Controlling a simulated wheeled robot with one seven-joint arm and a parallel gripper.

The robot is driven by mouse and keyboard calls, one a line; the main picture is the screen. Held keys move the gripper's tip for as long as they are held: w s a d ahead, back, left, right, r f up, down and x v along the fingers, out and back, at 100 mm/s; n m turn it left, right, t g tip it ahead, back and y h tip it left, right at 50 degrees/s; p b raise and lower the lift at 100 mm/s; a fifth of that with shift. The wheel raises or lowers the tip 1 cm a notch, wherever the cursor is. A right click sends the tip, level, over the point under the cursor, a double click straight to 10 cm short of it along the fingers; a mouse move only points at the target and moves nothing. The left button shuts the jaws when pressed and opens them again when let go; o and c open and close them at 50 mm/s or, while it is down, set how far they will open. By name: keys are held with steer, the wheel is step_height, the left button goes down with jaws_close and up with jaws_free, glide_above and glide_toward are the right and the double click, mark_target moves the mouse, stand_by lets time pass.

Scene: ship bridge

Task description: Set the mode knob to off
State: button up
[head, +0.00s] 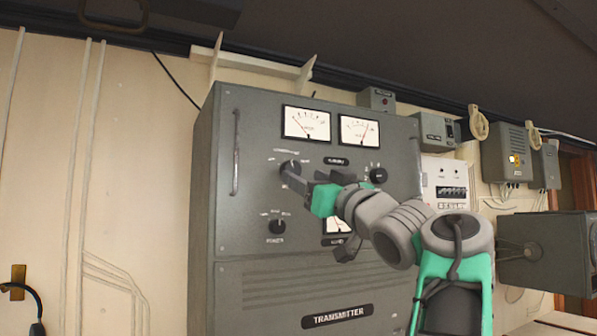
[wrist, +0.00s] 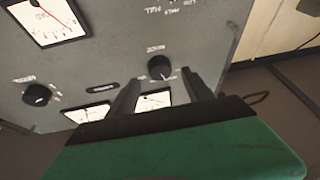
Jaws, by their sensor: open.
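The mode knob (head: 290,166) is a round black knob at the upper left of the grey transmitter panel. In the wrist view, which shows the panel upside down, the mode knob (wrist: 160,66) sits between and just beyond the fingertips, with small labels around it. Its pointer setting is too small to read. My gripper (head: 287,176) is open, its tips close to the knob from the lower right and partly covering it. In the wrist view my gripper (wrist: 161,75) has a dark finger on each side of the knob. I cannot tell whether either finger touches it.
The power knob (head: 277,226) is below the mode knob, and another black knob (head: 378,175) is to the right. Two meters (head: 306,125) sit above; a third is partly hidden by my arm. A vertical handle (head: 236,152) stands at the panel's left edge.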

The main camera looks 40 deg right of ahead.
mark_target(294, 171)
steer(key=p+x, duration=0.1)
steer(key=x, duration=0.2)
steer(key=shift+w+d+r, duration=0.1)
steer(key=shift+w+r, duration=0.05)
steer(key=shift+w, duration=0.25)
jaws_close()
